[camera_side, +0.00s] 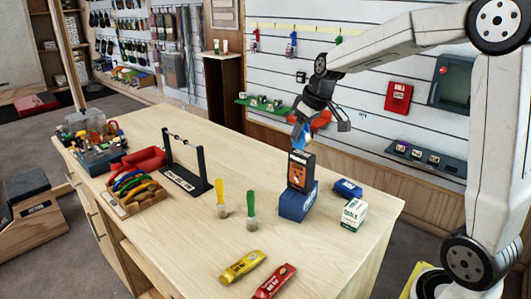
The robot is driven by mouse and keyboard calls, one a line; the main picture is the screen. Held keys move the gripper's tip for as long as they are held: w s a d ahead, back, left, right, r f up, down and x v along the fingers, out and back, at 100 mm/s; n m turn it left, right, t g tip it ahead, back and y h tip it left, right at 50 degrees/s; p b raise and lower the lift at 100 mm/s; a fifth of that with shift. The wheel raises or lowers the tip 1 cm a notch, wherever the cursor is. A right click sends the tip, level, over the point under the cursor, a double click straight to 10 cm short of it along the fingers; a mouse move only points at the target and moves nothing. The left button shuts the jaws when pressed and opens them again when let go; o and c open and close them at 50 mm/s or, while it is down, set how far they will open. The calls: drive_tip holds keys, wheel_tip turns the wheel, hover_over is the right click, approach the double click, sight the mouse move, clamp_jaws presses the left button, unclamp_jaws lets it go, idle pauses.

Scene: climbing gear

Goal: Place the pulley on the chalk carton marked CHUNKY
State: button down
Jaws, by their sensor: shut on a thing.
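My gripper (303,124) is shut on a small blue thing (301,134), which seems to be the pulley; the jaws hide part of it. It is just above a black and orange carton (300,172); I cannot tell whether the two touch. That carton stands upright on a blue box (297,203). A white and green carton (353,215) with CHALK lettering stands on the table to the right. The word CHUNKY is too small to read on any carton.
A blue packet (347,188) lies behind the white carton. Green (251,208) and yellow (221,198) brushes stand left of the stack, with yellow (242,266) and red (274,281) bars in front. A black rack (186,165) and wooden tray (138,196) are further left.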

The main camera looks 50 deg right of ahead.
drive_tip(key=s+d, duration=0.4)
drive_tip(key=s, duration=0.4)
hover_over(356, 205)
drive_tip(key=shift+m, duration=0.3)
drive_tip(key=shift+d+f, duration=0.1)
drive_tip(key=shift+f, duration=5.05)
drive_tip(key=shift+f, duration=0.1)
drive_tip(key=shift+f, duration=1.7)
drive_tip(key=shift+f, duration=0.15)
drive_tip(key=shift+c, duration=1.4)
unclamp_jaws()
